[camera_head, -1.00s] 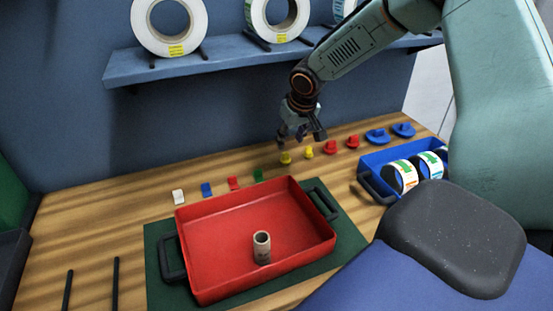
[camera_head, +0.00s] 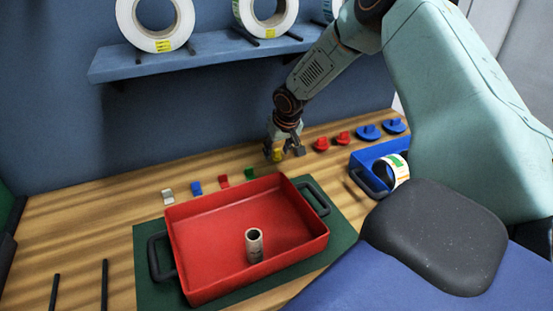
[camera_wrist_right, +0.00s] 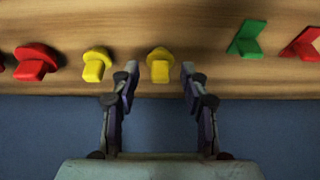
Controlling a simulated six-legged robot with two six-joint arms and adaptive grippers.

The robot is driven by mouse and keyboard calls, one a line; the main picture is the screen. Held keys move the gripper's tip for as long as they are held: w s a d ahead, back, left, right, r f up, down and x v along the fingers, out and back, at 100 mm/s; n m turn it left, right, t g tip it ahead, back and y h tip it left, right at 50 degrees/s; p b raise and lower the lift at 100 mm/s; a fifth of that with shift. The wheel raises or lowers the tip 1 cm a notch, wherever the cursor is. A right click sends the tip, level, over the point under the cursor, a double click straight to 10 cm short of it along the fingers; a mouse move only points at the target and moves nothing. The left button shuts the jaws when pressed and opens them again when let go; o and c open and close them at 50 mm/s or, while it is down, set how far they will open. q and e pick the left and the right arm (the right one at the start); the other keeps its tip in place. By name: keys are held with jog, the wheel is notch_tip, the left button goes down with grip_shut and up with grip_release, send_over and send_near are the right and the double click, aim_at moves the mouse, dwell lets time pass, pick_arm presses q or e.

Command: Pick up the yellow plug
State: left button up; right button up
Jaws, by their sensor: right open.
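Two yellow plugs stand on the wooden bench in the right wrist view. One yellow plug (camera_wrist_right: 160,66) is between the open fingertips of my right gripper (camera_wrist_right: 159,70), with a gap on each side. The other yellow plug (camera_wrist_right: 96,65) is just outside the left finger. In the head view my right gripper (camera_head: 287,150) is low over the row of plugs. One yellow plug (camera_head: 277,155) shows partly behind its fingers there; the other is hidden. My left gripper is not in view.
Red plugs (camera_head: 321,144) and blue plugs (camera_head: 368,132) stand to the right; a green clip (camera_head: 251,173) is to the left. A red tray (camera_head: 228,206) with a cardboard core (camera_head: 254,245) is in front. A shelf (camera_head: 200,61) with label rolls is above.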

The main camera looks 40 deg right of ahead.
jog(key=shift+w+d+f, duration=0.1)
jog(key=shift+f, duration=0.15)
jog(key=shift+r, duration=0.1)
jog(key=shift+c, duration=0.3)
jog(key=shift+c, duration=0.8)
jog(key=c, duration=0.6)
jog(key=shift+c, duration=0.2)
